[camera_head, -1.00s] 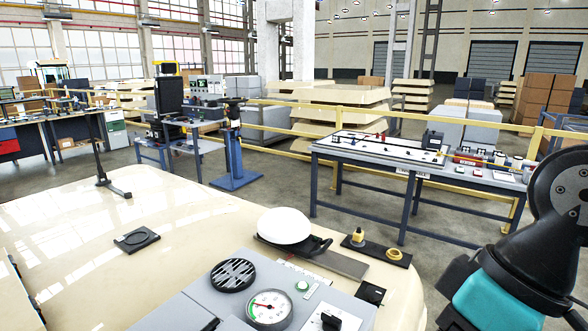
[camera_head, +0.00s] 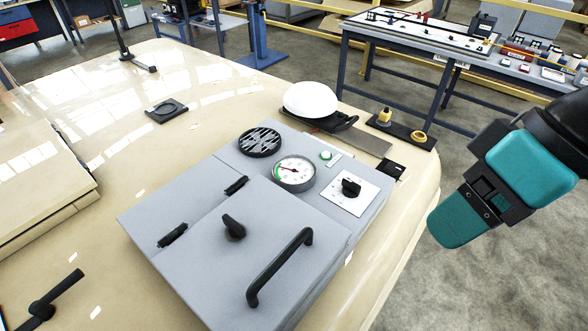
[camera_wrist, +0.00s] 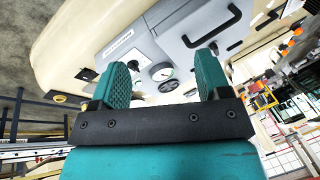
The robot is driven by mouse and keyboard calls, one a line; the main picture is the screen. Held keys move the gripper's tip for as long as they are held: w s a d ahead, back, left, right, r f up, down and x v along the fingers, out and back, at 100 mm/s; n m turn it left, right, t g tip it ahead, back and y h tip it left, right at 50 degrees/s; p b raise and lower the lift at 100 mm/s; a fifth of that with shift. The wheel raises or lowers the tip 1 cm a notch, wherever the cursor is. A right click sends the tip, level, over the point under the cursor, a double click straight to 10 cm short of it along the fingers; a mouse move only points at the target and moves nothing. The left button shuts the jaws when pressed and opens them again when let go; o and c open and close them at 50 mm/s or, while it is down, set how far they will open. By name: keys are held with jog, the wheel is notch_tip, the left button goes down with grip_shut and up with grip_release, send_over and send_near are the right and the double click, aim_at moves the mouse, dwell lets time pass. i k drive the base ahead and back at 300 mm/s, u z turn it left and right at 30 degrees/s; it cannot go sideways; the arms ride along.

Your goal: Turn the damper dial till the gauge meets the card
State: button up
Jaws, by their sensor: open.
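The damper dial (camera_head: 351,188) is a black knob on a white plate, on top of a grey box. The gauge (camera_head: 295,173) sits left of it, a round white face with a green band and a red needle towards its left side. The gauge also shows in the wrist view (camera_wrist: 161,72), between my fingers and beyond them. I cannot make out which thing is the card. My gripper (camera_head: 456,224) is open and empty, right of the box and apart from the dial. In the wrist view both fingers (camera_wrist: 164,84) stand wide apart.
The box lid carries a black handle (camera_head: 279,268) and a black latch knob (camera_head: 233,228). A round vent (camera_head: 260,142) and a small green button (camera_head: 326,155) flank the gauge. The air right of the box is free.

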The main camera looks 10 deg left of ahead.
aim_at(350, 189)
jog(key=u, duration=1.55)
jog(key=k, duration=0.7)
jog(key=z, duration=0.9)
jog(key=i, duration=0.5)
jog(key=u, duration=0.05)
